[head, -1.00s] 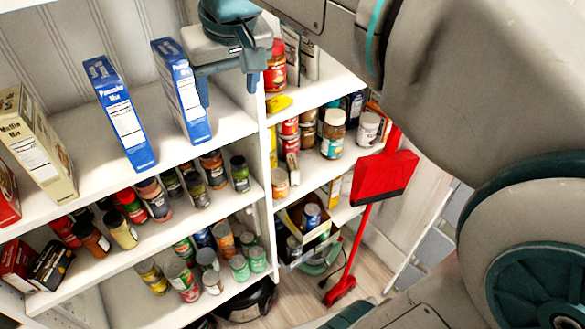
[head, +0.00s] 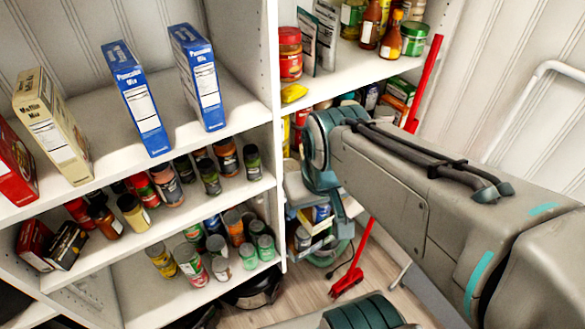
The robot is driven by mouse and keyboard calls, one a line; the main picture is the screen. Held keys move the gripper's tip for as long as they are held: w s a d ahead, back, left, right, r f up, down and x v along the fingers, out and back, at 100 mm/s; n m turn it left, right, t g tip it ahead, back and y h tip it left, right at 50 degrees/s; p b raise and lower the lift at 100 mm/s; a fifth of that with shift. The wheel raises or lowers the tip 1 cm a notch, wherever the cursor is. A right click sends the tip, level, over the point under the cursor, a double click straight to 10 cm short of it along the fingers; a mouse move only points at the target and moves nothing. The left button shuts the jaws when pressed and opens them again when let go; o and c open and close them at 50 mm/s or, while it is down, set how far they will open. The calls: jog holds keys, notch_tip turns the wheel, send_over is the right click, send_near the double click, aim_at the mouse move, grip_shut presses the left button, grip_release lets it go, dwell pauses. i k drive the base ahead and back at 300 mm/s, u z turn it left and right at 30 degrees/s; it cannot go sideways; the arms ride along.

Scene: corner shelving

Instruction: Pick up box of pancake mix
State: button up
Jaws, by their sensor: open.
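Two blue boxes of pancake mix stand upright on the upper left shelf (head: 92,120). One pancake mix box (head: 138,98) is left of the other pancake mix box (head: 198,78), with a gap between them. My gripper (head: 318,232) is open, with nothing seen between its fingers. It points down in front of the right shelving, lower than both boxes and to their right, clear of them. Its near finger shows best; the far finger is partly hidden.
A muffin mix box (head: 52,126) and a red box (head: 16,168) stand left of the pancake mix. Lower shelves hold several jars and cans. A red broom (head: 347,284) stands behind my arm.

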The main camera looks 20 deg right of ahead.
aim_at(129, 76)
jog(key=z, duration=1.35)
jog(key=k, duration=0.8)
jog(key=u, duration=0.85)
jog(key=i, duration=0.5)
